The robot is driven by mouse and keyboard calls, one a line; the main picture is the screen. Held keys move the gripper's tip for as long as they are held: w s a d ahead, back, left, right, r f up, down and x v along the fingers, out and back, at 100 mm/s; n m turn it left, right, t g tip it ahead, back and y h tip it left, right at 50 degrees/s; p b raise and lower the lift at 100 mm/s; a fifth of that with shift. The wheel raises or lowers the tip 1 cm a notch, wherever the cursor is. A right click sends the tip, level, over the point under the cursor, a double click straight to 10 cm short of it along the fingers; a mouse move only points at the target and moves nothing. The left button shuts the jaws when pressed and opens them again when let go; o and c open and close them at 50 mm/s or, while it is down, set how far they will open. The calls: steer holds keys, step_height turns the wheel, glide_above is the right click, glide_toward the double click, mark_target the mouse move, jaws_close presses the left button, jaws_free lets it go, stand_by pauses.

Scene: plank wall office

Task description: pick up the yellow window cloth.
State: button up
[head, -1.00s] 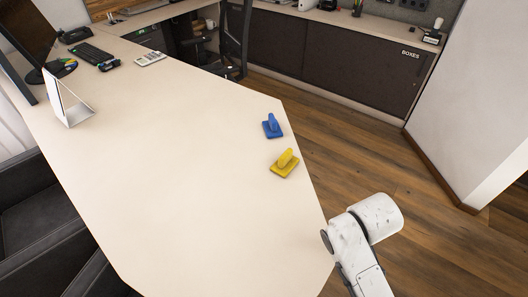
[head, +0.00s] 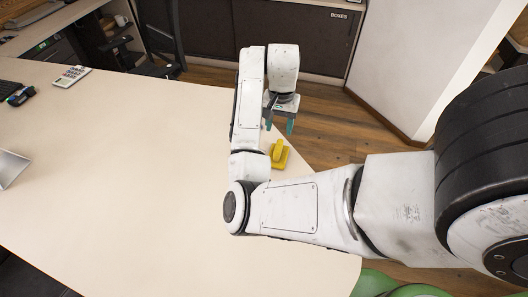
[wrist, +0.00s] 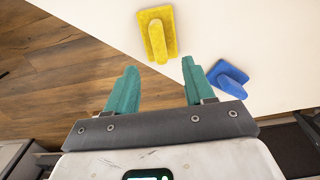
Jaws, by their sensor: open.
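The yellow window cloth (head: 279,154), a flat pad with a raised grip, lies on the table near its right edge. In the wrist view the yellow cloth (wrist: 157,34) is at the top, beyond the fingertips and between their lines. My gripper (head: 279,124) is open and empty, above and a little behind the cloth in the head view. Its two teal fingers show in the wrist view (wrist: 158,72), apart from the cloth. My arm crosses the head view in front of the table.
A similar blue cloth (wrist: 229,77) lies on the table close to the right finger in the wrist view; my arm hides it in the head view. A calculator (head: 72,76) lies at the far left. Wooden floor (wrist: 60,70) lies beyond the edge.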

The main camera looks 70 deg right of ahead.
mark_target(279, 145)
step_height(279, 145, down, 6)
steer(key=b, duration=0.3)
steer(key=shift+r, duration=0.2)
steer(key=shift+s+f, duration=0.1)
steer(key=shift+f, duration=2.25)
steer(key=shift+c, duration=0.4)
jaws_close()
